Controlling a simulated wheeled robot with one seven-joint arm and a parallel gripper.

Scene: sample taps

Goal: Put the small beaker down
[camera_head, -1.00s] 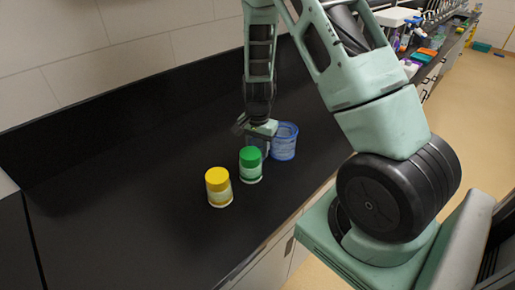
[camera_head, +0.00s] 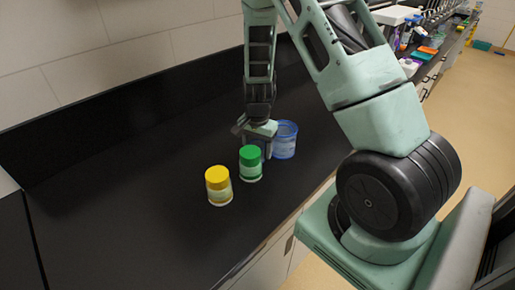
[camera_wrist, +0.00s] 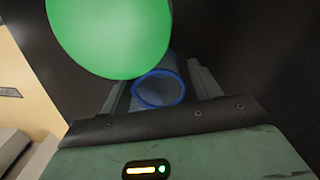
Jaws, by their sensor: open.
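The small beaker (camera_wrist: 158,90), clear with a blue rim, stands between the fingers of my gripper (camera_wrist: 160,92) in the wrist view. A gap shows on its right side; contact on the left is hard to judge. In the head view my gripper (camera_head: 262,148) is low over the black counter, fingers pointing down and open. There the small beaker is mostly hidden behind the green-lidded jar and the gripper. Whether its base touches the counter is hidden.
A green-lidded jar (camera_head: 250,165) stands close in front of my gripper; its lid (camera_wrist: 110,35) fills the upper wrist view. A larger blue beaker (camera_head: 284,142) stands just right. A yellow-lidded jar (camera_head: 218,187) stands further left. The black counter (camera_head: 120,210) is clear at left.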

